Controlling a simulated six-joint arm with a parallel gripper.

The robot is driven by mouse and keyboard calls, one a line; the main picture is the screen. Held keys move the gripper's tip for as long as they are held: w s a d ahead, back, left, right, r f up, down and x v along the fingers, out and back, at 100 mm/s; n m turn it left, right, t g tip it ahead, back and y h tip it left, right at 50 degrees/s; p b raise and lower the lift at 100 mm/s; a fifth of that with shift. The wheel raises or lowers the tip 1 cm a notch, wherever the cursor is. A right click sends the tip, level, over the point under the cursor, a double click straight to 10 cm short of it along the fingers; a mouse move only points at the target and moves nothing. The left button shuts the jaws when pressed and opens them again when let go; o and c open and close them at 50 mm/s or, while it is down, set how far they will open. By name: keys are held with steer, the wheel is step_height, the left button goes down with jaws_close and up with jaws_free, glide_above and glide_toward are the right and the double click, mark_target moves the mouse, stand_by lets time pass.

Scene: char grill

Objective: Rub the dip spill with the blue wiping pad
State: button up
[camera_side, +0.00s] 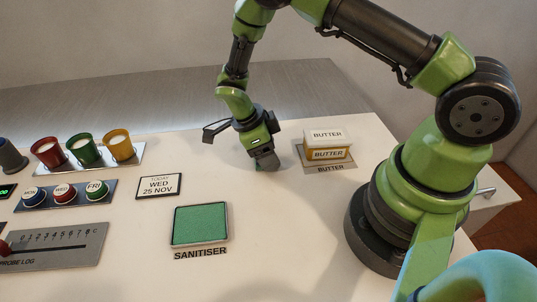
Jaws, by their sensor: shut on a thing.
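My gripper (265,158) points down at the white table, left of the butter, and is shut on a small pad. Only a dull blue-green sliver of the wiping pad (260,167) shows below the fingers, at or just above the table top. The fingers hide most of it. I cannot make out a dip spill; it may be under the pad or hidden by my gripper.
A green-filled tray (200,226) labelled SANITISER lies in front. A date sign (159,186) stands left of my gripper. Butter packs (328,146) sit on a mat to the right. Red, green and yellow cups (84,149) stand left. The table between sanitiser and butter is clear.

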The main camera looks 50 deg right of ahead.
steer(key=shift+w+d, duration=0.3)
steer(key=shift+d, duration=0.05)
steer(key=shift+a+r, duration=0.1)
steer(key=shift+r, duration=3.95)
steer(key=shift+s, duration=0.15)
